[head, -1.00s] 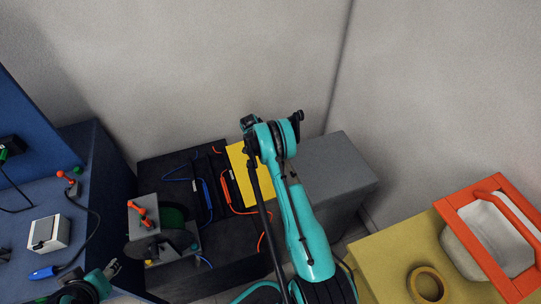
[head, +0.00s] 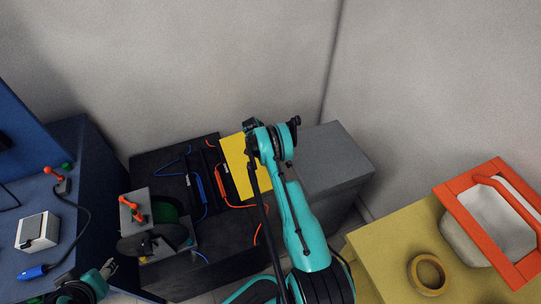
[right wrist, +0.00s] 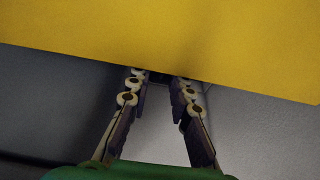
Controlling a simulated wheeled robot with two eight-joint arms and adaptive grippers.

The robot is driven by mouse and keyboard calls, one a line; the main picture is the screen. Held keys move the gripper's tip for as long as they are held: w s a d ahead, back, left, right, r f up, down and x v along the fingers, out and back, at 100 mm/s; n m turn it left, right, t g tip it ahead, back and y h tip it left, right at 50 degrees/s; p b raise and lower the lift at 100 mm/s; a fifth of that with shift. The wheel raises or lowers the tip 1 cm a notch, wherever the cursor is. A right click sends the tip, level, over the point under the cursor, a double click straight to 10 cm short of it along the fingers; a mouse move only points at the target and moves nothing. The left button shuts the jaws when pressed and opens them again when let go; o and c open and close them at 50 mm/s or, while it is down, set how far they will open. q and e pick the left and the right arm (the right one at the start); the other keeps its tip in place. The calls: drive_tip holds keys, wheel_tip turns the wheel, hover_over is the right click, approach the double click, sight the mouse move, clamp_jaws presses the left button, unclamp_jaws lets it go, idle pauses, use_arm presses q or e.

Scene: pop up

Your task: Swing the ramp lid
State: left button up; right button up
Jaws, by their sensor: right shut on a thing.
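The yellow panel (head: 235,158), which I take for the ramp lid, shows beside my teal right arm in the head view. It fills the top of the right wrist view (right wrist: 160,35), its lower edge slanting across. My right gripper (right wrist: 157,78) reaches that edge with both fingers, and the tips are partly hidden there. It is shut on the panel; the grip itself is hard to see. In the head view the right gripper is hidden by the arm.
A black bench (head: 160,163) holds blue and orange cables and a grey device with an orange handle (head: 130,207). A grey box (head: 335,165) stands right of the panel. A yellow table (head: 385,240) carries a tape ring (head: 428,274) and an orange-framed bin (head: 490,215).

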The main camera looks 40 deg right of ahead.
drive_tip(key=shift+d+p+v, duration=0.2)
drive_tip(key=shift+p+v, duration=0.35)
drive_tip(key=shift+v, duration=1.1)
drive_tip(key=shift+d+p+v, duration=0.15)
drive_tip(key=shift+p+v, duration=0.35)
drive_tip(key=shift+v, duration=1.1)
drive_tip(key=shift+s+r, duration=0.1)
drive_tip(key=shift+r, duration=0.05)
drive_tip(key=a+p+v, duration=0.1)
drive_tip(key=v, duration=0.5)
drive_tip(key=shift+p, duration=0.4)
drive_tip(key=w+a+r+p, duration=0.1)
drive_tip(key=a+r, duration=0.3)
drive_tip(key=shift+w+r, duration=0.25)
drive_tip(key=shift+w, duration=0.1)
drive_tip(key=shift+a, duration=0.1)
